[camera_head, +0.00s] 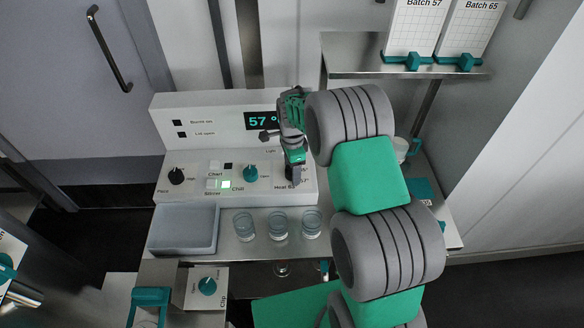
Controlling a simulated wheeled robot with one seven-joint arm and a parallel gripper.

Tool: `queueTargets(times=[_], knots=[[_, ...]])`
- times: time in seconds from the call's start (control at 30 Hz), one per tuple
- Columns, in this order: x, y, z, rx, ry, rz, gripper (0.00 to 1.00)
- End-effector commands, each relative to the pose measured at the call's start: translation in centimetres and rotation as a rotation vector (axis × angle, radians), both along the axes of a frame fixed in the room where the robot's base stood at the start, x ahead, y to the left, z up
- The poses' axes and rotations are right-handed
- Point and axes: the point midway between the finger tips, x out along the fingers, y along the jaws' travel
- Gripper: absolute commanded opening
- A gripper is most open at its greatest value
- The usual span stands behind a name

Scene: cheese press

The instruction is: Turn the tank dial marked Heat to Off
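The white tank control panel (210,165) stands at the back of the counter, with a dark display (260,121) reading 57 °. The label Heat (283,187) is at the right end of its sloped face. My gripper (294,178) points down at that spot, beside and above the label. The gripper and wrist cover the Heat dial, so its pointer and setting are hidden. I cannot tell whether the fingers touch the dial or how far apart they are.
Several glass jars (278,225) and a grey tray (183,230) stand in front. A metal shelf (350,68) with batch cards is behind my arm.

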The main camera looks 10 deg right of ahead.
Motion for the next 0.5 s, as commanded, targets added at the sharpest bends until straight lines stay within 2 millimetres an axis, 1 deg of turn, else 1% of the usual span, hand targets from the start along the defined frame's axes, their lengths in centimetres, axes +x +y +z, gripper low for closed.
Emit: queueTargets(times=[0.17,0.5], knots=[[0.0,0.0,0.0,0.0,0.0,0.0,0.63],[-0.01,-0.01,0.03,0.0,0.0,0.0,0.35]])
